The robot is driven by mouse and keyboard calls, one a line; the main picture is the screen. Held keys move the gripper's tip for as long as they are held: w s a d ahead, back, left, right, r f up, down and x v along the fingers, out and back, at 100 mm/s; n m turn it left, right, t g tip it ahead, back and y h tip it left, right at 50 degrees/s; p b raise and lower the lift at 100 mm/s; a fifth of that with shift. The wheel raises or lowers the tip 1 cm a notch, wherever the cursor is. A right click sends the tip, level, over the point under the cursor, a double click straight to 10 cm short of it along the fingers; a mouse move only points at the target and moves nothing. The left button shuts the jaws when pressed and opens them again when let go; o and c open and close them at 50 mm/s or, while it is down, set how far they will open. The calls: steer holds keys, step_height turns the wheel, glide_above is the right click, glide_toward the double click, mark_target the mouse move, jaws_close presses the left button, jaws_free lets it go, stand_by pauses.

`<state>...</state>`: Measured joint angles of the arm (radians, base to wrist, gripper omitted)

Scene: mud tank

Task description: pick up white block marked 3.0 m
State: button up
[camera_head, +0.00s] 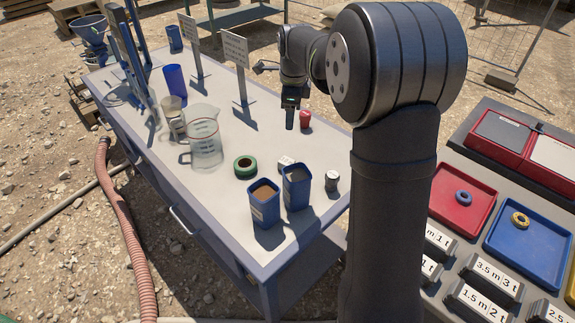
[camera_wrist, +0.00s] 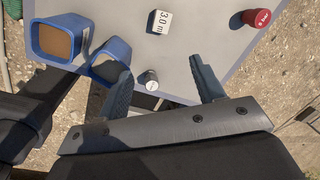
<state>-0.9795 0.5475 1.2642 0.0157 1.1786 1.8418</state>
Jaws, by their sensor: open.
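The white block marked 3.0 m (camera_wrist: 160,21) lies on the grey table with its marking facing up, near the top middle of the wrist view. In the head view the white block (camera_head: 286,161) sits behind the two blue containers, and its marking is too small to read. My gripper (camera_wrist: 160,69) is open with nothing between its fingers. The block lies beyond the fingertips, apart from them. In the head view my gripper (camera_head: 291,116) hangs above the table, farther back than the block.
Two blue containers (camera_head: 264,212) and (camera_head: 296,195), a small white-topped can (camera_head: 332,182), a green ring (camera_head: 245,167) and a red weight-like piece (camera_head: 305,119) surround the block. A clear jug (camera_head: 206,150) and sign stands (camera_head: 236,50) stand farther left.

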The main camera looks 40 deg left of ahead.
mark_target(287, 161)
steer(key=a+f+m, duration=0.1)
steer(key=f+m, duration=0.1)
steer(key=f, duration=0.5)
steer(key=w+a+f+m+h, duration=0.1)
steer(key=f+m, duration=0.1)
steer(key=f, duration=0.6)
steer(key=w+a+f+m, duration=0.1)
steer(key=f+m, duration=0.1)
steer(key=f, duration=0.6)
steer(key=shift+a+f+g+h, duration=0.1)
steer(key=shift+a+g+h, duration=0.2)
steer(key=shift+g, duration=0.1)
steer(key=c, duration=1.1)
steer(key=shift+o, duration=0.2)
